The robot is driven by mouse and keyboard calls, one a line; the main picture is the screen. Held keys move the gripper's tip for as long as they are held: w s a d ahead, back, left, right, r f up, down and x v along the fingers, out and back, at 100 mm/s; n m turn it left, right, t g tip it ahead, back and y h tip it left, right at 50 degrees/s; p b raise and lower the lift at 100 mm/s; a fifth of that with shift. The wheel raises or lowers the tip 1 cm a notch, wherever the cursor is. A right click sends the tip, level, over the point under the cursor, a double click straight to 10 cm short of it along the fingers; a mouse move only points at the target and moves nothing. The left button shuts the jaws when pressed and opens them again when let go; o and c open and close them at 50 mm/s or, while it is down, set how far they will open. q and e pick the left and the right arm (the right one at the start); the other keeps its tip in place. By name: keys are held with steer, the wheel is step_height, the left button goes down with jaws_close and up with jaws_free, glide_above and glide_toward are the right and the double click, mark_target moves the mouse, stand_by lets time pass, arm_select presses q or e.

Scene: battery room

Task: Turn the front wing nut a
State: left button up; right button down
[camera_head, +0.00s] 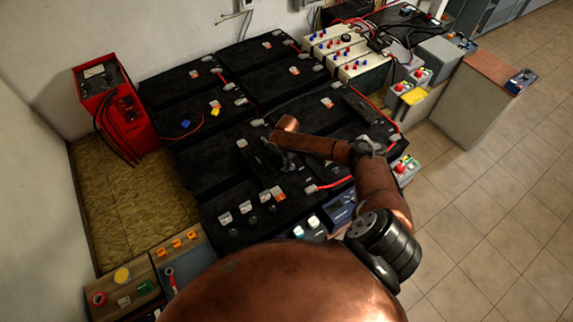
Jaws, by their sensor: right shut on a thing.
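My right gripper (270,160), dark and small in the head view, is at the end of my copper right arm. It points down at the top of a large black battery (215,160) near the middle of the bank. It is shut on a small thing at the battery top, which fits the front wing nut. The nut itself is hidden by the fingers and wrist, so its angle cannot be told. My left gripper is not in view.
A red charger (115,110) stands at the left by the wall. White-topped batteries with red and blue caps (345,55) are at the back. Red cables (335,183) cross the bank. Tiled floor (480,210) is clear at the right.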

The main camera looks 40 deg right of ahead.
steer(key=c, duration=2)
jaws_free()
steer(key=shift+c, duration=0.2)
steer(key=shift+r, duration=0.1)
step_height(320, 180, up, 12)
